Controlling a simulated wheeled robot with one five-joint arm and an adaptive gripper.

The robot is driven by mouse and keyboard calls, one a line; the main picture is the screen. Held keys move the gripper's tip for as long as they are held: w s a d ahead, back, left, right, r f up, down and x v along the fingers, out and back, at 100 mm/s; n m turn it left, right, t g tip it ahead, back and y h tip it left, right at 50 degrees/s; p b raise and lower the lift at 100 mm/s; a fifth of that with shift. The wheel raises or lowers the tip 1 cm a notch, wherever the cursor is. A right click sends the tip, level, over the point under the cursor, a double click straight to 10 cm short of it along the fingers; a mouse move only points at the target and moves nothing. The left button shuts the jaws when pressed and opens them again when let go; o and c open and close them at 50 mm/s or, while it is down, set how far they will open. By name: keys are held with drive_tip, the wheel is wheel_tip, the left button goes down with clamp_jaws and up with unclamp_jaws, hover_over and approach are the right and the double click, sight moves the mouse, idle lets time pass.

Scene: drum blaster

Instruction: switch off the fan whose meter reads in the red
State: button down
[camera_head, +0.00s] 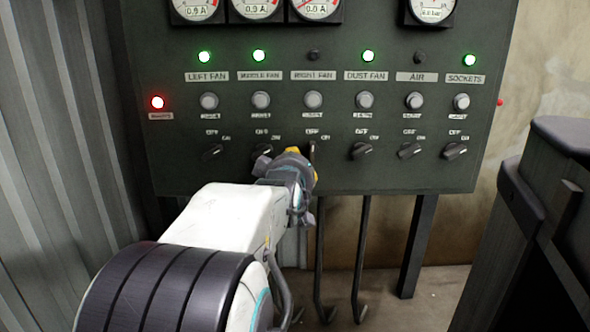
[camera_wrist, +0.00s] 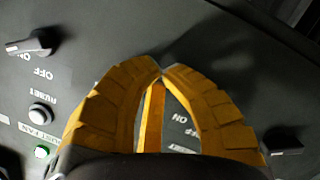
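The dark panel (camera_head: 335,122) carries a row of rotary switches. The left, middle and dust fan lamps glow green; the right fan lamp (camera_head: 313,55) is dark. The right fan meter (camera_head: 316,8) is cut off at the top, so its zone is unclear. My gripper (camera_head: 296,152) is at the panel, just left of the right fan switch (camera_head: 312,150), whose handle stands upright. The middle fan switch (camera_head: 262,151) is partly behind it. In the wrist view my gripper's orange fingers (camera_wrist: 162,76) meet at the tips; no switch shows clearly between them.
The dust fan switch (camera_head: 361,151), air switch (camera_head: 410,151) and sockets switch (camera_head: 455,151) are to the right. A red lamp (camera_head: 157,102) glows at left. Dark legs and rods stand below the panel. A dark object (camera_head: 540,230) stands at lower right.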

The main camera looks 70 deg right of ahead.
drive_tip(key=v, duration=1.1)
drive_tip(key=shift+a, duration=0.4)
drive_tip(key=shift+r, duration=0.1)
